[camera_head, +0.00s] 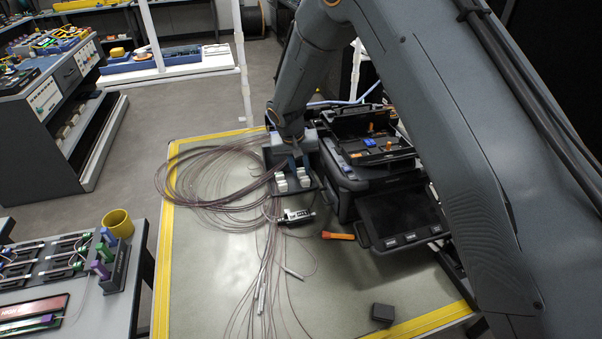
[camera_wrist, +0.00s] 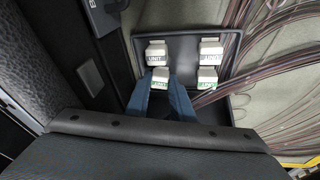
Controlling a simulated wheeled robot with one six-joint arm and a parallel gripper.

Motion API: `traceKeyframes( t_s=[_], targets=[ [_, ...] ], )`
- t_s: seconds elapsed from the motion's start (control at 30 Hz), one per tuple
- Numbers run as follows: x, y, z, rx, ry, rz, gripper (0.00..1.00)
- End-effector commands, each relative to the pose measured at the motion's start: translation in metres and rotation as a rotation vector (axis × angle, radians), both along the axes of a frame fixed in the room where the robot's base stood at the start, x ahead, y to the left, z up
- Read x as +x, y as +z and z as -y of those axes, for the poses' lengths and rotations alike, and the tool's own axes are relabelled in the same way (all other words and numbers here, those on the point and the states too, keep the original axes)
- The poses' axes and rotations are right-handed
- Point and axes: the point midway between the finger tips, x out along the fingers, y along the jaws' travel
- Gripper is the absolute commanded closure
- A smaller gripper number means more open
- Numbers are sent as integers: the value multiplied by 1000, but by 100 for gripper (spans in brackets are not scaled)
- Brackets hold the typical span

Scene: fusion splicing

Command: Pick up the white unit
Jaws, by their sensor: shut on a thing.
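Several white units with lettering stand in a dark tray (camera_wrist: 183,44) in the wrist view. One white unit (camera_wrist: 160,74) at the lower left sits between the blue fingers of my gripper (camera_wrist: 160,86), which is shut on it. The other white units are at the upper left (camera_wrist: 156,52), upper right (camera_wrist: 211,48) and lower right (camera_wrist: 207,76). In the head view, my gripper (camera_head: 294,158) points down at the back of the tray, and white units (camera_head: 304,181) show in front of it. The held unit's lower part is hidden, so I cannot tell whether it is clear of the tray.
Bundled brown cables (camera_head: 200,185) lie left of the tray and run close beside it. A black splicing machine (camera_head: 375,180) stands right of it. An orange tool (camera_head: 338,236) and a small dark box (camera_head: 382,313) lie on the table. The front middle holds loose cables.

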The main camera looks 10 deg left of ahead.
Motion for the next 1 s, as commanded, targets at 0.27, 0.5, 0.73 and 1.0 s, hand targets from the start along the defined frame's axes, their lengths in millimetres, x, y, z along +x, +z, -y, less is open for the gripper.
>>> traceKeyframes(
  t_s=[0.27, 0.5, 0.73, 1.0],
  targets=[
    [0, 3, 0, 0, -1, 1, 100],
    [1, 26, -1, 2, 1, 4, 100],
    [2, 75, -1, 4, -1, 6, 100],
    [1, 144, -1, 3, 0, 6, 100]
  ],
)
